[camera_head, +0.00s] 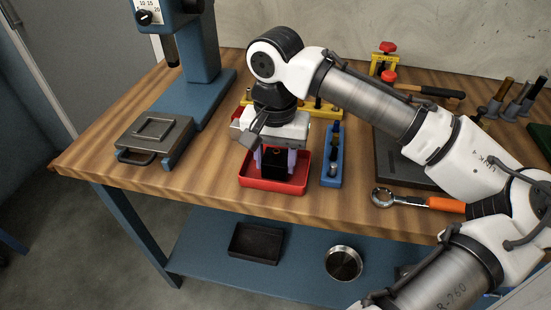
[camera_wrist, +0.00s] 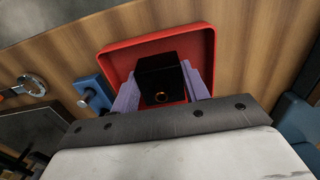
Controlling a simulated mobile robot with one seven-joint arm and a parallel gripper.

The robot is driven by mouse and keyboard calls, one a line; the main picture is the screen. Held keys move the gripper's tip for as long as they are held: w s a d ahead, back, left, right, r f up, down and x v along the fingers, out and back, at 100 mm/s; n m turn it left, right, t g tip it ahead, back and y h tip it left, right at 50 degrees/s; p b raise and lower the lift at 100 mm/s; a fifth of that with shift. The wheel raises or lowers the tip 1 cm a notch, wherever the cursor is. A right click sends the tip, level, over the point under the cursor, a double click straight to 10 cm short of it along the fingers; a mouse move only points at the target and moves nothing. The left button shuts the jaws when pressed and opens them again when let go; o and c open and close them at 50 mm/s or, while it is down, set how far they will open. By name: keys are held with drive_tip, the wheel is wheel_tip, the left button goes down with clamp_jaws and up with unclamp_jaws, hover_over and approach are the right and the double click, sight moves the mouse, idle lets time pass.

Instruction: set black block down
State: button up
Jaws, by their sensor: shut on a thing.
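The black block (camera_head: 276,166) is between the fingers of my gripper (camera_head: 275,160), over the red tray (camera_head: 273,186). In the wrist view the black block (camera_wrist: 161,78) has a small brass-coloured ring on its near face. My gripper's purple fingers (camera_wrist: 161,88) press on its two sides. The red tray (camera_wrist: 195,37) surrounds the block from this angle. I cannot tell whether the block's underside touches the tray floor.
A blue rack (camera_head: 332,157) stands just right of the tray. A blue drill press (camera_head: 201,75) with a grey vise (camera_head: 155,135) is at the left. A ratchet wrench (camera_head: 425,201) lies at the front right. Bare wood lies left of the tray.

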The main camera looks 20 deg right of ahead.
drive_tip(key=shift+f, duration=0.15)
drive_tip(key=o, duration=1.1)
wheel_tip(320, 180, up, 12)
drive_tip(key=shift+r, duration=0.2)
